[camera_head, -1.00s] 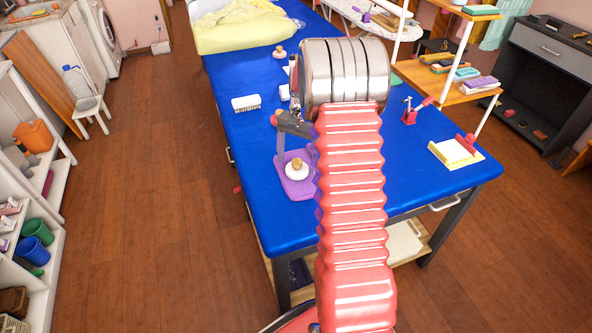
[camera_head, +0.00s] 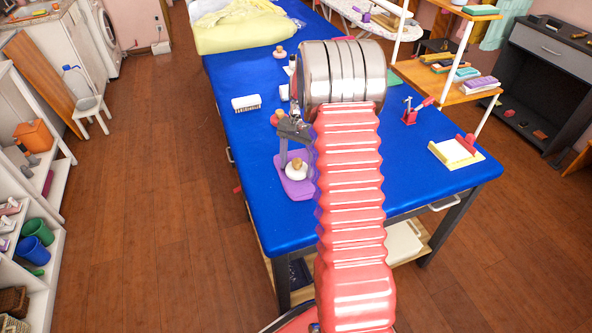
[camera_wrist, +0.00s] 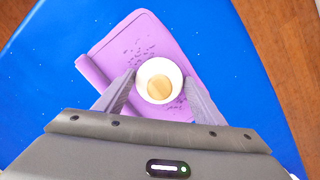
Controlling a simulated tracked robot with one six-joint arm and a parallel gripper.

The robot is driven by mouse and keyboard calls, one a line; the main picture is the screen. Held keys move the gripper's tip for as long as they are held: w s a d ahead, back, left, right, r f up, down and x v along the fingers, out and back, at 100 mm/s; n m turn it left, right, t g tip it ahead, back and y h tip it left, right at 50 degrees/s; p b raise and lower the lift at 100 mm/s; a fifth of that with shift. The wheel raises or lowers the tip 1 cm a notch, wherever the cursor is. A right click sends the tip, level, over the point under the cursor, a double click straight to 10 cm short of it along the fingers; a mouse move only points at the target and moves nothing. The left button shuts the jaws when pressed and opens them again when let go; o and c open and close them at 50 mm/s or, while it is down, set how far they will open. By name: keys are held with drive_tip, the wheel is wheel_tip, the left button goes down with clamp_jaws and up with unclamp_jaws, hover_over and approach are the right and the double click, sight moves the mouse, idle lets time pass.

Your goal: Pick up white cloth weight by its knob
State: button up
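The white cloth weight (camera_head: 297,172) is a round white disc with a wooden knob (camera_head: 298,162). It sits on a purple mat (camera_head: 295,191) near the blue table's left front edge. In the wrist view the weight (camera_wrist: 145,72) and its knob (camera_wrist: 159,88) lie between the fingers, seen from above. My gripper (camera_wrist: 159,79) is open, with one grey finger on each side of the weight. I cannot tell whether the fingers touch it. In the head view a finger hangs over the mat, and my arm hides much of the gripper.
A second knobbed weight (camera_head: 280,53) stands farther back on the blue table (camera_head: 240,135). A white brush (camera_head: 246,103) lies left of my arm. A yellow cloth (camera_head: 240,25) lies at the back. A yellow-edged pad (camera_head: 455,152) and a red tool (camera_head: 410,115) are on the right.

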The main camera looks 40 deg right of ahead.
sight(297, 160)
drive_tip(key=c, duration=1.1)
drive_tip(key=shift+r, duration=0.15)
wheel_tip(297, 160, up, 10)
drive_tip(key=shift+f, duration=0.1)
idle(0.4)
